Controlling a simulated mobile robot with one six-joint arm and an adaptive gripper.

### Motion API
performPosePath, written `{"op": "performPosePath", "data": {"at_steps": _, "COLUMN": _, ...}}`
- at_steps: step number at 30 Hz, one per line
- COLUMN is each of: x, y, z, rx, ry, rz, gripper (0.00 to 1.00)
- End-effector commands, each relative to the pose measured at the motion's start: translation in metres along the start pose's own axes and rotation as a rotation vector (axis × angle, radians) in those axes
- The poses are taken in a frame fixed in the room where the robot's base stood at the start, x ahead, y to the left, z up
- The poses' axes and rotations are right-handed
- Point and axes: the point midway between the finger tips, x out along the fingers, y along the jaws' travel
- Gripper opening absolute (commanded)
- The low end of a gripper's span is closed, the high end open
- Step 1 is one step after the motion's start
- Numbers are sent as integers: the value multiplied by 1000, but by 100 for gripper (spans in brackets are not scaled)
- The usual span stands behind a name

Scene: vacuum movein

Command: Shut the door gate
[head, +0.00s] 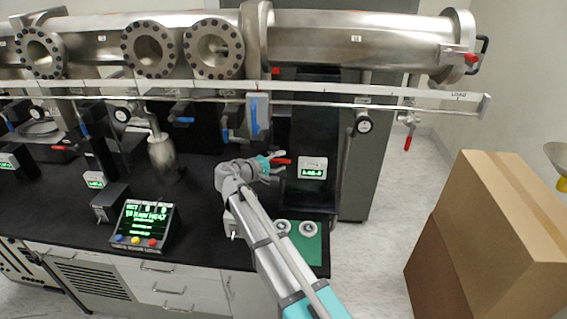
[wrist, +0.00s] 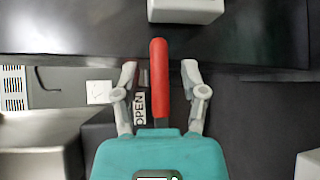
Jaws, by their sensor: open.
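A red lever handle (head: 281,161) shows at my gripper (head: 268,167), above the black bench. In the wrist view the red handle (wrist: 159,75) points away from me, between the two spread fingers of my gripper (wrist: 159,80). The fingers are open, one on each side of it, with a visible gap. A label reading OPEN (wrist: 140,108) lies beside the handle, to its left. Which gate the lever works cannot be told; its base is hidden by my gripper. At the tube's right end is a round flange (head: 459,42) with a red knob (head: 471,58) and a black handle.
A long steel tube (head: 360,38) and a white rail (head: 380,98) run above the bench (head: 200,200). A blue lever (head: 254,117) hangs left of my gripper. A white readout box (head: 312,168) stands close right. A control screen (head: 145,224) is front left. Cardboard boxes (head: 500,220) stand right.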

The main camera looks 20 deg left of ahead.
Motion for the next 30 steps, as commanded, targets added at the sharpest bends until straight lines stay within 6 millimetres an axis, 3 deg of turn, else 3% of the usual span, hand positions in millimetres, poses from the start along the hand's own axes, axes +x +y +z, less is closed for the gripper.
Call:
{"op": "performPosePath", "data": {"at_steps": 10, "x": 3, "y": 0, "z": 0, "rx": 0, "ry": 0, "rz": 0, "gripper": 55}}
{"op": "performPosePath", "data": {"at_steps": 19, "x": 3, "y": 0, "z": 0, "rx": 0, "ry": 0, "rz": 0, "gripper": 1}}
{"op": "performPosePath", "data": {"at_steps": 26, "x": 3, "y": 0, "z": 0, "rx": 0, "ry": 0, "rz": 0, "gripper": 0}}
{"op": "performPosePath", "data": {"at_steps": 27, "x": 9, "y": -1, "z": 14, "rx": 0, "ry": 0, "rz": 0, "gripper": 0}}
{"op": "performPosePath", "data": {"at_steps": 30, "x": 7, "y": 0, "z": 5, "rx": 2, "ry": -4, "rz": -2, "gripper": 0}}
